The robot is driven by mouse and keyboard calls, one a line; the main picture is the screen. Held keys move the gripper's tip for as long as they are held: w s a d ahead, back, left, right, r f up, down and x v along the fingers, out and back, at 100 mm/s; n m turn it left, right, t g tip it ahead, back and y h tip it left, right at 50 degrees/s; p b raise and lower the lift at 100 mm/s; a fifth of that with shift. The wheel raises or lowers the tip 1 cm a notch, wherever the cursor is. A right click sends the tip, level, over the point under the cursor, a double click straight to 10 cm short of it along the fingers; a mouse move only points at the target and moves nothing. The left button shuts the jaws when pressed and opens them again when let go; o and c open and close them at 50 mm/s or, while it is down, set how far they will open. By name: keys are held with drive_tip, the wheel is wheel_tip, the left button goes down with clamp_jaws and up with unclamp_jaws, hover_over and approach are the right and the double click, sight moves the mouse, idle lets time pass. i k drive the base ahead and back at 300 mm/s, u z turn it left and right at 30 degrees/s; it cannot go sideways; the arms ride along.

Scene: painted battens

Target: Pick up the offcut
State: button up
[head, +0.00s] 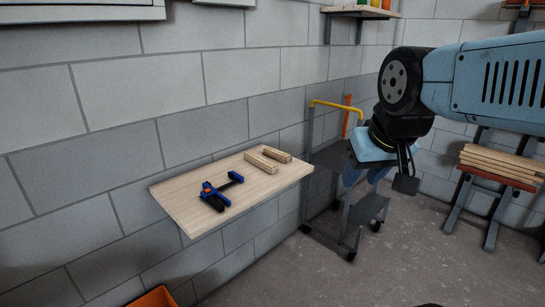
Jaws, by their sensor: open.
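Two short pale wooden pieces lie side by side on a wall-mounted wooden shelf (186,203): a nearer one (261,162) and a farther one (277,154). I cannot tell which of them is the offcut. My gripper (382,174) hangs from the arm to the right of the shelf, in front of a trolley and well apart from the wooden pieces. It is open, and I see nothing held in it. One dark finger shows clearly on its right; the other is hard to make out.
A blue and black clamp (220,190) lies on the shelf, left of the wooden pieces. A grey trolley (366,208) with a yellow handle stands right of the shelf. Boards (500,162) lie on a stand at far right. An orange bin (153,298) sits below.

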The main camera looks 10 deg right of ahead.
sight(282, 156)
drive_tip(key=u, duration=0.1)
drive_tip(key=i, duration=1)
drive_tip(key=z, duration=0.1)
